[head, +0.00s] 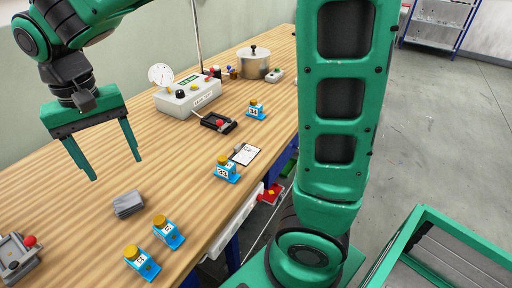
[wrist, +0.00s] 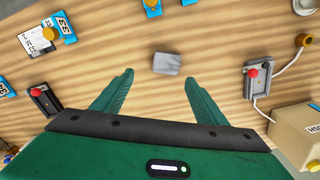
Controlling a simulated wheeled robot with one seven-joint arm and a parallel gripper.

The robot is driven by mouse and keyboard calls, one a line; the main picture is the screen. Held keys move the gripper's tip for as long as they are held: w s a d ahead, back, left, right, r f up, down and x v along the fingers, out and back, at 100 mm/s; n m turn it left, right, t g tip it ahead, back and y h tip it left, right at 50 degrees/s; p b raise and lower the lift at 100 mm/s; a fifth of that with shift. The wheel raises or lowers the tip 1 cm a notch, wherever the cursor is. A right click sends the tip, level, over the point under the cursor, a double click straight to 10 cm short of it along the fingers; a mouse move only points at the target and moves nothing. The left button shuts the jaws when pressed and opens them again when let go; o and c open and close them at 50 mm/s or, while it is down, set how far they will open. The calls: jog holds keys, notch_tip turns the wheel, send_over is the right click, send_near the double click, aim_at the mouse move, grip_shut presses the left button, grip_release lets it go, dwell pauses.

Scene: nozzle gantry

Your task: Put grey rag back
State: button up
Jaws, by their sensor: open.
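The grey rag (head: 128,204) lies as a small folded block on the wooden table, near its front left part. It also shows in the wrist view (wrist: 167,63), just beyond the fingertips and roughly between their lines. My gripper (head: 116,168) is open and empty, hanging above the table behind the rag with its fingers pointing down. In the wrist view my gripper (wrist: 159,76) has both green fingers spread wide, and nothing is between them. The rag is apart from the fingers.
Blue blocks with yellow knobs (head: 168,232) stand near the rag, others farther along the table (head: 228,170). A grey fixture with a red knob (head: 18,256) is at the left. A gauge box (head: 188,96) and a pot (head: 254,64) stand farther back. Bare wood surrounds the rag.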

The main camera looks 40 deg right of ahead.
jog(key=s+d+m, duration=0.1)
jog(key=s+d, duration=0.1)
jog(key=d, duration=0.5)
jog(key=s+d+m, duration=0.1)
jog(key=d, duration=0.7)
jog(key=s+d+f, duration=0.1)
jog(key=s+d, duration=0.1)
jog(key=d, duration=0.5)
jog(key=shift+s+d+m, duration=0.2)
jog(key=shift+s+m, duration=0.15)
jog(key=shift+m, duration=0.05)
jog(key=s+d+f+m, duration=0.2)
jog(key=s+d+f, duration=0.2)
jog(key=s+d, duration=0.7)
jog(key=s, duration=0.3)
jog(key=shift+s+d, duration=0.2)
jog(key=shift+s, duration=0.2)
jog(key=shift+f, duration=0.1)
